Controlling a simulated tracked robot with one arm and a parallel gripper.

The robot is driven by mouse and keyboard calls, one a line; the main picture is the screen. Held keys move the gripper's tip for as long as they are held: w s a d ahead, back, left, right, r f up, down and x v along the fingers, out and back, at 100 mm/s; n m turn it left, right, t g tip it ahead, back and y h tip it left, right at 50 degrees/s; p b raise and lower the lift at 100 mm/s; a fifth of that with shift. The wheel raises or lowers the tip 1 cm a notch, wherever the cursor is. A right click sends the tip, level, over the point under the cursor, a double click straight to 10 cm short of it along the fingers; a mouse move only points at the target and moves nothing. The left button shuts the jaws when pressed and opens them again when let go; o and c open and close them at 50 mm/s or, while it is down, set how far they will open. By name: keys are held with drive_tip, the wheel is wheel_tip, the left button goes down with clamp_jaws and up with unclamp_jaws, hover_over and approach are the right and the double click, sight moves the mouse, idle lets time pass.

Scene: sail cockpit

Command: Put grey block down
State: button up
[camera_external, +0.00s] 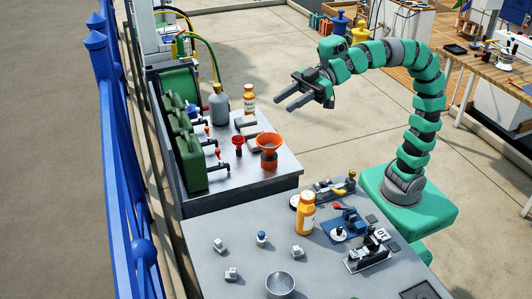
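My gripper (284,101) is in the air at the upper middle, pointing left. Its two fingers are apart, and I see nothing between them. A flat dark grey block (244,122) lies on the grey metal bench (280,168), left of and below my gripper in the picture. A second flat grey block (251,143) lies just nearer, partly behind the orange funnel. I cannot tell which one the task means. My gripper touches neither.
An orange funnel (269,142), an orange-capped bottle (250,100), a grey canister (219,104) and green jerrycans (188,150) crowd the bench. The nearer table (215,275) holds an orange bottle (305,213), a metal bowl (280,285) and small devices. A blue railing (120,150) runs along the left.

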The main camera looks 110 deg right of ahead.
drive_tip(key=s+d+r+m+h, duration=0.2)
drive_tip(key=s+r+m+h, duration=0.1)
drive_tip(key=s+r, duration=0.4)
drive_tip(key=s+h, duration=0.1)
drive_tip(key=s, duration=0.1)
drive_tip(key=shift+s+d+t, duration=0.35)
drive_tip(key=shift+t, duration=0.05)
drive_tip(key=shift+r, duration=0.1)
wheel_tip(320, 180, up, 8)
drive_tip(key=p, duration=0.8)
wheel_tip(320, 180, down, 16)
drive_tip(key=b, duration=1.6)
drive_tip(key=shift+o, duration=0.5)
drive_tip(key=shift+w, duration=0.1)
